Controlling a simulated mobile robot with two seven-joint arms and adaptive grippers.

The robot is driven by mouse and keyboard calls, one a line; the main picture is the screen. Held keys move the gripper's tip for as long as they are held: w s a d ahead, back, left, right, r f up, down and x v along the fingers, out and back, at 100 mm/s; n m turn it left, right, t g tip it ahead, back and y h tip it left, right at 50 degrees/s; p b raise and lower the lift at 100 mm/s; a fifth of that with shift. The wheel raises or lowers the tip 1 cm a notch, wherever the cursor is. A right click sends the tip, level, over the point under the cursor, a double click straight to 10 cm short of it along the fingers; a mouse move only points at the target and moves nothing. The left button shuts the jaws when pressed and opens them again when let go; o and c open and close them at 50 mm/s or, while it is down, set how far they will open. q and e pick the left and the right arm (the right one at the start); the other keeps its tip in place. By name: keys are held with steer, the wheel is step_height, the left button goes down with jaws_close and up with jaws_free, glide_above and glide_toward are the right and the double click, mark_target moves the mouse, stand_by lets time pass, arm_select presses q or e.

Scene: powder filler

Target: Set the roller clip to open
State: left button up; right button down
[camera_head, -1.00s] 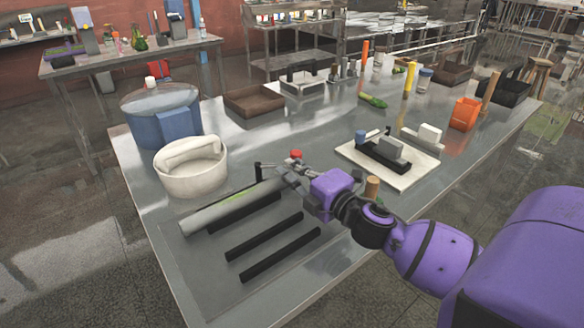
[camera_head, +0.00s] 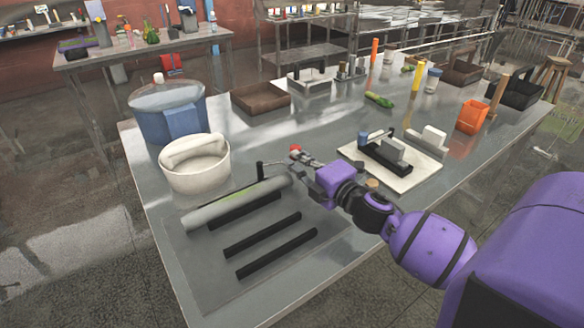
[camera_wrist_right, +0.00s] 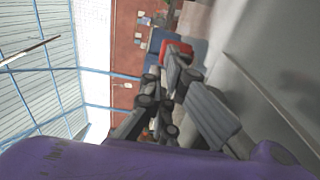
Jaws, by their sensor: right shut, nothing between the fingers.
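A grey roller (camera_head: 237,203) with a greenish mark lies across a black bar on the grey plate at the table's near left. A thin black post (camera_head: 260,171) stands at its far side. A small red knob (camera_head: 294,150) shows just beyond the roller's right end. Which part is the clip is too small to tell. My right gripper (camera_head: 303,164) is shut and empty, close to the red knob; whether it touches is unclear. In the right wrist view my dark fingers (camera_wrist_right: 163,98) show in front of a red part (camera_wrist_right: 177,48). My left gripper is out of view.
A white round tub (camera_head: 195,172) and a blue container (camera_head: 168,110) stand left of the roller. Two black bars (camera_head: 263,234) lie on the near plate. A white board (camera_head: 408,176) with a black device is right of my gripper.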

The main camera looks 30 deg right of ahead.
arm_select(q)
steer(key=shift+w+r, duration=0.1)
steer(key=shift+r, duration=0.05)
arm_select(e)
steer(key=shift+w+d, duration=0.35)
steer(key=shift+w, duration=0.05)
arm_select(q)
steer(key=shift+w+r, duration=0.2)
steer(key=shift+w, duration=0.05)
arm_select(e)
steer(key=shift+f, duration=0.1)
stand_by(0.6)
